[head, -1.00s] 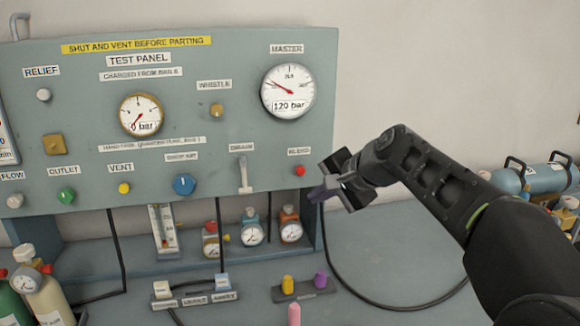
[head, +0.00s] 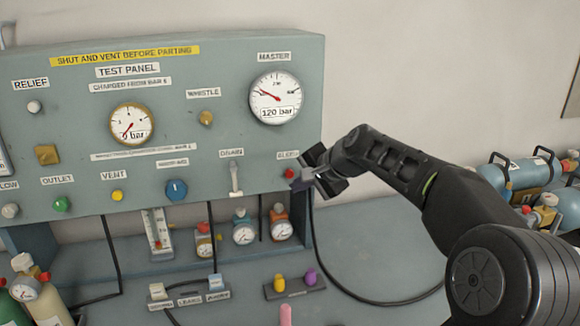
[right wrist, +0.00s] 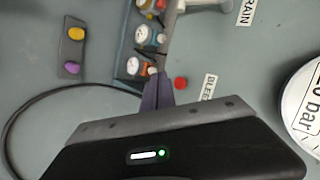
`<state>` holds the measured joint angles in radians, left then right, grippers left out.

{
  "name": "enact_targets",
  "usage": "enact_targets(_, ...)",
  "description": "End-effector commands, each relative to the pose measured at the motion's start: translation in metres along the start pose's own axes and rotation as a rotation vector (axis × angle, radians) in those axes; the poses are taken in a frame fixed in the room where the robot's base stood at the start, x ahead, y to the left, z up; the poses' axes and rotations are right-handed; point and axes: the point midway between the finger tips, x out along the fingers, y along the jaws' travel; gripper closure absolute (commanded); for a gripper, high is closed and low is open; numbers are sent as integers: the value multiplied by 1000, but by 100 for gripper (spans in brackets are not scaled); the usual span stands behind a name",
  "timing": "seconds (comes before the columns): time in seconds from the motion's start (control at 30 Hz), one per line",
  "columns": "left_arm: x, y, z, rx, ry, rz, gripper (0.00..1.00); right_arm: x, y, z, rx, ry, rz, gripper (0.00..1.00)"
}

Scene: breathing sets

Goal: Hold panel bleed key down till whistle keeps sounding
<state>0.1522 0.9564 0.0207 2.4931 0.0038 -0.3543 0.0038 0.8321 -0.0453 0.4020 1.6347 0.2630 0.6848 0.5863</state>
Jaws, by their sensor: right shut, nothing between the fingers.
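The bleed key is a small red button (head: 289,173) under the BLEED label, low at the right end of the grey-green test panel (head: 140,95). It also shows in the right wrist view (right wrist: 181,83), just beside my fingertips. My right gripper (head: 300,184) is shut and empty, its tips close to the right of the button. I cannot tell whether they touch it. The whistle (head: 205,118) is a small brass piece higher on the panel. The master gauge (head: 276,97) reads 120 bar and the charged gauge (head: 131,124) reads 0 bar. My left gripper is not in view.
The drain lever (head: 235,180) is left of the button. Small gauged regulators (head: 281,226) stand below the panel. A rack with yellow and purple pegs (head: 295,288) sits on the bench. A black hose loops to the right. Blue cylinders (head: 520,172) lie at the far right.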

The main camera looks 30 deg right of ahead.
Motion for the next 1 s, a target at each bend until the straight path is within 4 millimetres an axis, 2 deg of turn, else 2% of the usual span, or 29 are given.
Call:
enact_targets(0.03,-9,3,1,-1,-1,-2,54,1,-6,-3,0,-3,1,100)
enact_targets(0.2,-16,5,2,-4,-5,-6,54,11,-11,-9,0,-1,0,100)
enact_targets(1.0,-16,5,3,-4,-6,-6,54,15,-11,-10,-1,0,0,100)
